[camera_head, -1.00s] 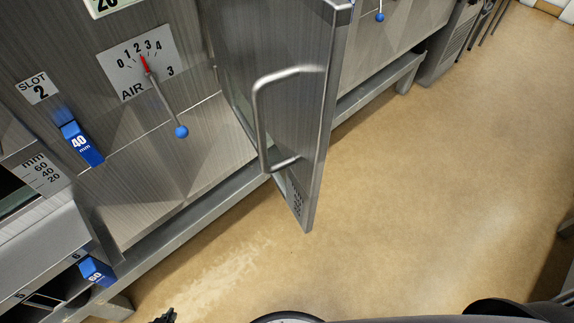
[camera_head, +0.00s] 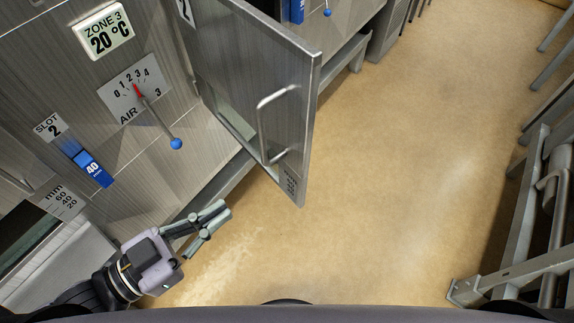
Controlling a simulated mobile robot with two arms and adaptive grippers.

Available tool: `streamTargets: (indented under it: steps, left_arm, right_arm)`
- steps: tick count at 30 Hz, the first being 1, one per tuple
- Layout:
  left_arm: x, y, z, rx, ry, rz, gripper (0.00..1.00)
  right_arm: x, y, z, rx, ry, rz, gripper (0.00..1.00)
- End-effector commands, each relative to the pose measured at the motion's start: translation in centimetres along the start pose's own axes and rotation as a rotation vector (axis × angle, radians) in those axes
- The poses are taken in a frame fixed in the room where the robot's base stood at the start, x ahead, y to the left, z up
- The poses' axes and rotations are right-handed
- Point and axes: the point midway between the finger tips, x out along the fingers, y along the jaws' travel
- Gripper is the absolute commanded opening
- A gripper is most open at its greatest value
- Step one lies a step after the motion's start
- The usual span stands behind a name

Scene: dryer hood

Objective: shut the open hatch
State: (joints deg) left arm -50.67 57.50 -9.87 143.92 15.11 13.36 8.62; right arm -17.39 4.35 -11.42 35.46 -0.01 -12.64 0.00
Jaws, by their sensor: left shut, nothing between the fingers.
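The open hatch (camera_head: 295,120) is a grey metal door that stands swung out from the cabinet at the upper middle. Its bar handle (camera_head: 262,125) is on the face toward the left. My right gripper is not in view.
The cabinet front carries an air lever with a blue knob (camera_head: 176,143), a zone display (camera_head: 103,32) and a blue slot slider (camera_head: 93,168). A metal frame (camera_head: 520,220) stands at the right. The tan floor (camera_head: 380,180) between is clear.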

Motion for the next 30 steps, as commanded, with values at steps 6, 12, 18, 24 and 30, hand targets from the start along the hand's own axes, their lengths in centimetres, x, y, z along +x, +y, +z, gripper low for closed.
streamTargets:
  steps: [6,12,18,24,30]
  left_arm:
    - [1.3,-0.1,0.0,0.003,0.004,-0.003,0.00]
    - [3.3,-0.2,0.1,0.004,0.005,-0.003,0.00]
    - [5.5,-0.2,0.0,0.003,0.005,-0.003,0.00]
    - [7.9,-0.2,-0.2,0.002,0.005,-0.003,0.00]
    - [10.9,-0.2,-0.4,0.001,0.003,-0.003,0.00]
  right_arm:
    - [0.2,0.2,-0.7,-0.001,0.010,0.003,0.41]
    - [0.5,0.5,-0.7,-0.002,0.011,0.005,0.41]
    - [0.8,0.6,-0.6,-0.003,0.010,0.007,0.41]
    - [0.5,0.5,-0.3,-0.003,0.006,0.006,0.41]
    - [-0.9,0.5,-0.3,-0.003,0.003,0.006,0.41]
